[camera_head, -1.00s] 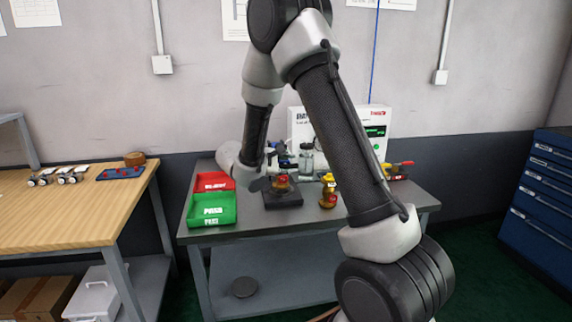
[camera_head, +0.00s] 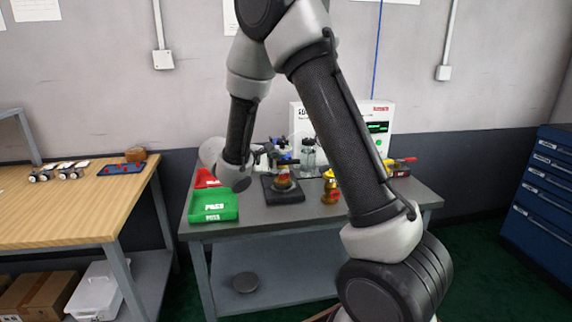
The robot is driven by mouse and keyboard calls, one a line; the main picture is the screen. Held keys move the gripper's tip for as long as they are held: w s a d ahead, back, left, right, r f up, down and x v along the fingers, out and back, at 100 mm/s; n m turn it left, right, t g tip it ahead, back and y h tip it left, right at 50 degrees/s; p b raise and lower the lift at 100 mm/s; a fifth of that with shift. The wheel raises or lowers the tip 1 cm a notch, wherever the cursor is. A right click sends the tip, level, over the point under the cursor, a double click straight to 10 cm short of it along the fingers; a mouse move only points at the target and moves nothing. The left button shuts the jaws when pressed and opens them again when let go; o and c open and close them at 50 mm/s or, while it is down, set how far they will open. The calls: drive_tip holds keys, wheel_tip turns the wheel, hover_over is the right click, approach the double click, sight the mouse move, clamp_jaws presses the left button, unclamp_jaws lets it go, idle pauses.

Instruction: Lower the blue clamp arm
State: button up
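A small fixture with blue parts, which look like the blue clamp arm (camera_head: 284,161), stands at the back of the grey workbench (camera_head: 262,222). It is small in the picture, and I cannot tell its angle. In front of it, a brass and red valve part (camera_head: 283,181) sits on a dark square base (camera_head: 275,194). My gripper (camera_head: 262,158) is just left of the blue parts, largely hidden by my wrist. Its fingers do not show clearly, nor whether it touches anything.
A green bin (camera_head: 213,206) and a red bin (camera_head: 205,179) stand at the bench's left. A brass valve (camera_head: 330,190) stands right of the base. A white test box (camera_head: 378,125) is at the back. A wooden table (camera_head: 75,210) is at left, a blue cabinet (camera_head: 545,190) at right.

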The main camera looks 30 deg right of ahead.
drive_tip(key=v, duration=0.6)
drive_tip(key=shift+r, duration=0.2)
drive_tip(key=s+d+f+m+g+y, duration=0.1)
drive_tip(key=s+d+g+y, duration=0.15)
drive_tip(key=s, duration=0.45)
drive_tip(key=s+d+f+m+g+y, duration=0.15)
drive_tip(key=s+g, duration=0.25)
drive_tip(key=s, duration=0.4)
drive_tip(key=s+r+m+t+y, duration=0.5)
drive_tip(key=s+r, duration=0.6)
drive_tip(key=s, duration=0.5)
drive_tip(key=d+m+y, duration=0.1)
drive_tip(key=m+y, duration=0.1)
drive_tip(key=y, duration=0.1)
drive_tip(key=shift+r, duration=0.4)
